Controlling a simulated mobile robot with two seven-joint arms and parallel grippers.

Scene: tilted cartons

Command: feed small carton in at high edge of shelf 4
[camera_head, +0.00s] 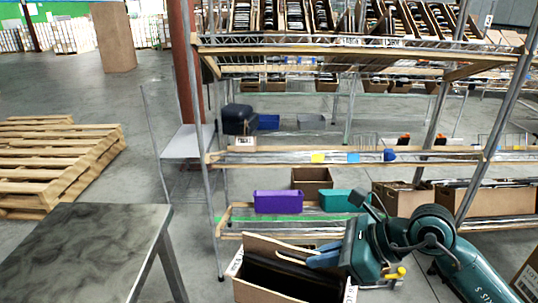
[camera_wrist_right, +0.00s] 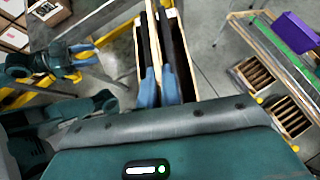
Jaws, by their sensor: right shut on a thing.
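An open brown carton (camera_head: 262,288) with dark contents is at the bottom centre of the head view, in front of the rack. My right gripper (camera_head: 325,258) is shut on this carton at its right side. In the right wrist view, the blue fingers (camera_wrist_right: 159,90) lie at the near end of the long, narrow carton (camera_wrist_right: 141,58). My left gripper (camera_wrist_right: 83,55) shows only in the right wrist view, at the left; its jaw opening is unclear. The wire rack (camera_head: 345,158) has several sloping levels. I cannot tell which one is shelf 4.
A purple bin (camera_head: 278,202), a teal bin (camera_head: 345,200) and a brown box (camera_head: 311,181) are on the lower rack level. Larger cartons (camera_head: 400,199) stand to their right. A metal table (camera_head: 85,250) is at the left, with pallets (camera_head: 55,165) behind it.

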